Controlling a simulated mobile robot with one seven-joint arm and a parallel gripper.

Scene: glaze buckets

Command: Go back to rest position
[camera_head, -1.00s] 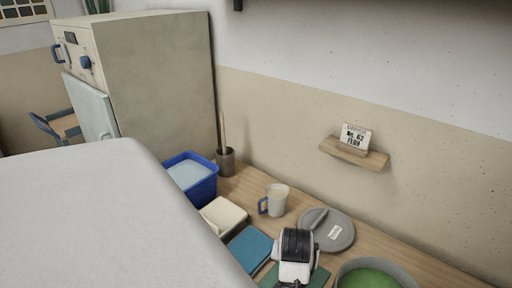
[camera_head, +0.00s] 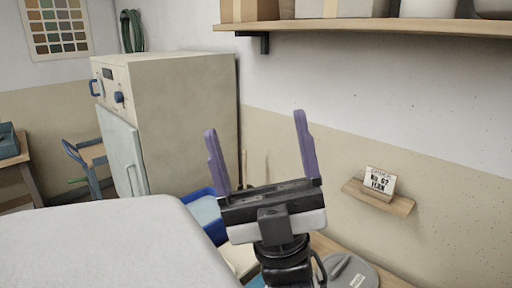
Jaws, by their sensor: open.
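My gripper (camera_head: 256,150) is raised in the middle of the view, its two purple fingers pointing up and spread apart. Nothing is between the fingers. Behind and below it is the wooden worktable (camera_head: 392,281), mostly hidden by my arm and the pale grey shape at the lower left. On the table, a blue tub (camera_head: 207,213) shows partly to the left of the gripper. A grey lid (camera_head: 352,273) lies at the bottom, right of my wrist. My gripper is apart from all of these.
A small wall shelf (camera_head: 401,205) holds a card (camera_head: 380,181) reading "No 62 FERN". A long shelf (camera_head: 400,28) with boxes and pots runs along the top right. A large beige kiln (camera_head: 180,120) stands at the left behind.

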